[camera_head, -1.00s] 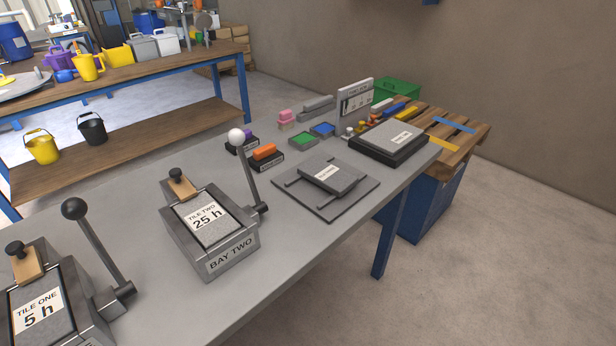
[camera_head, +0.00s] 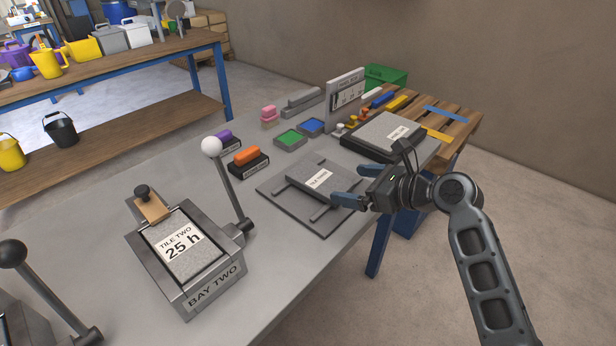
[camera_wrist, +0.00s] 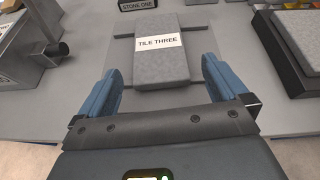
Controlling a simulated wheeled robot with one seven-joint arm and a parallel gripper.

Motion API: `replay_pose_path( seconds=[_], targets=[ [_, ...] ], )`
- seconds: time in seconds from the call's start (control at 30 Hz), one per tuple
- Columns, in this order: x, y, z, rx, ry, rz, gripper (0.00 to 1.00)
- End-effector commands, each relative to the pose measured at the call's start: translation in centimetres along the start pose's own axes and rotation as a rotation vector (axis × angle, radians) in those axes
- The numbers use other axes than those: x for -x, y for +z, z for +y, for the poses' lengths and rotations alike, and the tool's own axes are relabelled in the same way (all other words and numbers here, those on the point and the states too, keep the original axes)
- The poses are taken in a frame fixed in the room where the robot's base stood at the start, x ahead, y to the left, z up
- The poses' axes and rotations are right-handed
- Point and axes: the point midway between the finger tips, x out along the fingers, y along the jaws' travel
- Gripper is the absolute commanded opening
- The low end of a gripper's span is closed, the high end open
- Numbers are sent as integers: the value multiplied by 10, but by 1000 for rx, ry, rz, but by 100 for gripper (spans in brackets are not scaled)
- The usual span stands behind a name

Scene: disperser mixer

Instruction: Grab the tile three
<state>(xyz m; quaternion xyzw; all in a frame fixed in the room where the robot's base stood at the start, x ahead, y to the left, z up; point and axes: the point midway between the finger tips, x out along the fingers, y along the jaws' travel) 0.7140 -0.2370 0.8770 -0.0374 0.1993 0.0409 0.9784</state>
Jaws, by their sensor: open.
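Tile three (camera_head: 314,174) is a grey slab with a white label, lying on a flat grey tray (camera_head: 275,187) with raised rails near the table's front edge. In the wrist view tile three (camera_wrist: 157,62) lies straight ahead, its label reading TILE THREE. My gripper (camera_head: 346,197) is open and empty at the near right side of the tray. In the wrist view its two blue fingers (camera_wrist: 161,80) are spread to either side of the tile's near end. I cannot tell whether they are level with the tile or above it.
Bay two (camera_head: 190,262) with its white-knobbed lever (camera_head: 230,190) stands to the left. A grey slab on a black base (camera_head: 385,138) stands to the right. Orange (camera_head: 247,156) and purple (camera_head: 222,138) stones lie behind the tray. Bare tabletop lies between bay two and the tray.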

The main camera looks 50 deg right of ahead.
Motion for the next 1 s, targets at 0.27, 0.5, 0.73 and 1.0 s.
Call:
replay_pose_path(
  seconds=[0.27,0.5,0.73,1.0],
  targets=[
    [-21,6,-1,-61,17,-12,100],
    [-48,2,2,-58,17,-11,100],
    [-76,1,3,-57,14,-12,100],
    [-80,1,3,-56,13,-11,100]
  ],
)
